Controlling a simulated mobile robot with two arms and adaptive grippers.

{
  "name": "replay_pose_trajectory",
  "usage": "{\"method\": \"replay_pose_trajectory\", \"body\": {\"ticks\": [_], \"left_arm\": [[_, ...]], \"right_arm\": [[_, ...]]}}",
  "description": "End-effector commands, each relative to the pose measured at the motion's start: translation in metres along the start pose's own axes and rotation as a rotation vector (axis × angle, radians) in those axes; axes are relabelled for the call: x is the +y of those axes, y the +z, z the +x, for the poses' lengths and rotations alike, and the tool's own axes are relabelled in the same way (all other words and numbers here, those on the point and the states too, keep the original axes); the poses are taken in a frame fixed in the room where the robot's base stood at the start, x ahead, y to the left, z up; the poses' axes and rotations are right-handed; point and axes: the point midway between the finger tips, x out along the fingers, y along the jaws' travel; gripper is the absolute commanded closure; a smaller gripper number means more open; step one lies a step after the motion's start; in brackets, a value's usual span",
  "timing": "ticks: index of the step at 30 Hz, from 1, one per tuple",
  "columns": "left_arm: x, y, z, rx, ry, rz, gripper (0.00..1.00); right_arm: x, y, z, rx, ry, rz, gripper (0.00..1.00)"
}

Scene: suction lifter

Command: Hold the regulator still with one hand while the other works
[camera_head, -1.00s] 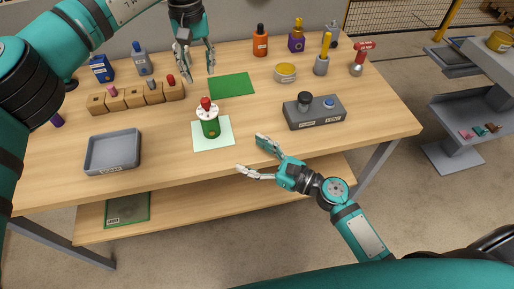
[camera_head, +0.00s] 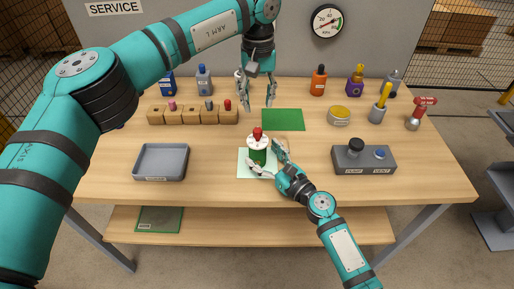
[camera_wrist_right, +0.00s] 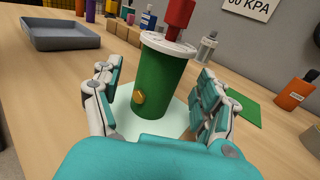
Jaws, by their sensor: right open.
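The regulator is a green cylinder (camera_head: 258,157) with a white collar and a red knob on top. It stands upright on a pale green mat (camera_head: 245,172) near the table's front. In the right wrist view the regulator (camera_wrist_right: 158,80) stands between the fingers of my right gripper (camera_wrist_right: 150,100), with a small brass part on its near side. My right gripper (camera_head: 264,158) is open around it; a gap shows at least on the right side. My left gripper (camera_head: 258,104) is open and empty, raised behind the regulator, left of the dark green mat (camera_head: 283,119).
A grey tray (camera_head: 161,162) lies at left, and a wooden block row (camera_head: 193,115) stands behind it. A round yellow tin (camera_head: 339,116) and several bottles stand farther back. The table between regulator and grey box is mostly clear.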

Motion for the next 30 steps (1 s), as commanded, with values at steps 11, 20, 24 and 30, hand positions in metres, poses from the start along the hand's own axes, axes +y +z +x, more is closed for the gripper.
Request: {"method": "replay_pose_trajectory", "body": {"ticks": [11, 20, 24, 30], "left_arm": [[0.0, 0.0, 0.0, 0.0, 0.0, 0.0, 0.62], [0.0, 0.0, 0.0, 0.0, 0.0, 0.0, 0.62], [0.0, 0.0, 0.0, 0.0, 0.0, 0.0, 0.62], [0.0, 0.0, 0.0, 0.0, 0.0, 0.0, 0.62]], "right_arm": [[0.0, 0.001, 0.035, -0.001, 0.0, 0.0, 0.24], [0.0, 0.0, 0.036, 0.0, 0.0, 0.0, 0.29], [0.0, 0.0, 0.036, 0.0, 0.0, 0.0, 0.48], [0.0, 0.0, 0.035, 0.0, 0.0, 0.0, 0.74]]}}
